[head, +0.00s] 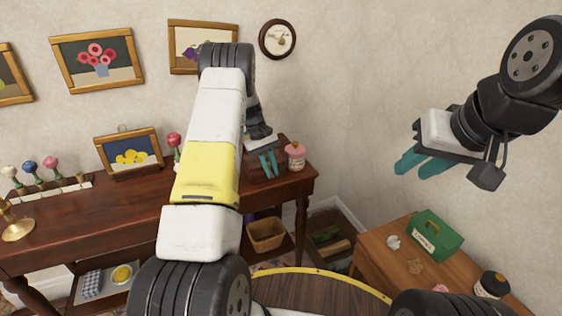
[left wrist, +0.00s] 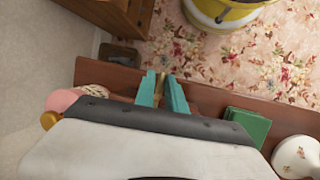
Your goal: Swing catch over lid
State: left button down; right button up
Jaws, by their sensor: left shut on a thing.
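My left gripper (head: 268,164) is over the right end of the dark red-brown table, just left of a small pink jar (head: 295,157) with a pale label and a pink lid. In the left wrist view its teal fingers (left wrist: 162,92) are closed on a thin brass-coloured piece (left wrist: 160,84). I cannot tell whether this piece is the catch, or what it joins to. No lid with a catch shows clearly; my left arm hides part of the tabletop. My right gripper (head: 424,165) hangs in the air at the right, its teal fingers apart and empty.
The table (head: 90,225) carries flowers in a white stand (head: 52,191), a brass candlestick (head: 17,228) and a framed lemon picture (head: 129,152). A green box (head: 436,236) stands on the wooden cabinet (head: 385,250). A green object (left wrist: 250,124) lies right of the left fingers.

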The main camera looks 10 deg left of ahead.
pick_arm(q)
jog(key=shift+s+a+f, duration=0.15)
jog(key=shift+a, duration=0.3)
jog(key=c, duration=1.5)
grip_release()
jog(key=shift+d, duration=0.1)
jog(key=v, duration=0.8)
